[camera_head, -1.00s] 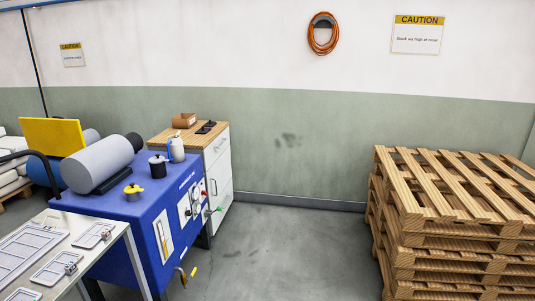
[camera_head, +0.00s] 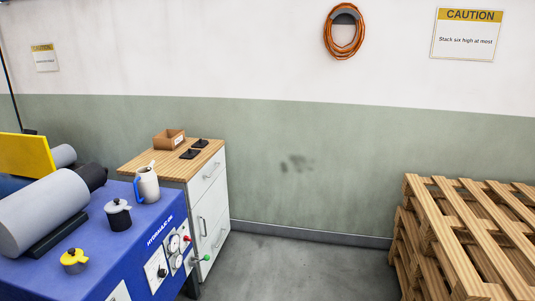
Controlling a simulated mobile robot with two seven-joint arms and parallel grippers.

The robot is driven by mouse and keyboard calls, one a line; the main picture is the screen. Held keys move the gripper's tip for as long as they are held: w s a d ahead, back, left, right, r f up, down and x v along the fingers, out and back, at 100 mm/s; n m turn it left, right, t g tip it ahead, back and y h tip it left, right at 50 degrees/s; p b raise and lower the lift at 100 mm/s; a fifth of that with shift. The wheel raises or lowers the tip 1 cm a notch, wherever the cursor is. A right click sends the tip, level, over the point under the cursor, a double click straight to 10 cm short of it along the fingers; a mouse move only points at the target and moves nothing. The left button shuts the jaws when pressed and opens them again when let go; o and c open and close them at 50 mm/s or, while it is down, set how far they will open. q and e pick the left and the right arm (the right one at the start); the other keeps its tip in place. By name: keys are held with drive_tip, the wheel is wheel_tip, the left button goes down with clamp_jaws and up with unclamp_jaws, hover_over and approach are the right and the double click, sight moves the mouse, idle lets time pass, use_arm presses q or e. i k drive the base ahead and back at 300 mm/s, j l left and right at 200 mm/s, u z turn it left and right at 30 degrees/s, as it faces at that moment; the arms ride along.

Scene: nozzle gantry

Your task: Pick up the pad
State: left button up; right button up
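Two small flat black pieces lie on the wooden top of the white drawer cabinet, to the right of a small brown box; one black piece (camera_head: 190,154) is nearer and the other black piece (camera_head: 200,142) is just behind it. They look like pads, but I cannot tell for sure which is the pad. Neither of my grippers shows in the head view.
The brown box (camera_head: 169,140) sits on the cabinet (camera_head: 208,200). Stacked pallets (camera_head: 460,235) stand at the right. Grey floor (camera_head: 310,270) between is clear.

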sight(189, 154)
drive_tip(key=i+u, duration=0.25)
drive_tip(key=i, duration=0.25)
drive_tip(key=i+l+u, duration=0.2)
drive_tip(key=i, duration=0.25)
drive_tip(key=i+l+u, duration=0.25)
drive_tip(key=i, duration=0.2)
drive_tip(key=i+l+u, duration=0.2)
drive_tip(key=u, duration=0.15)
drive_tip(key=i+l+u, duration=0.5)
drive_tip(key=u, duration=0.2)
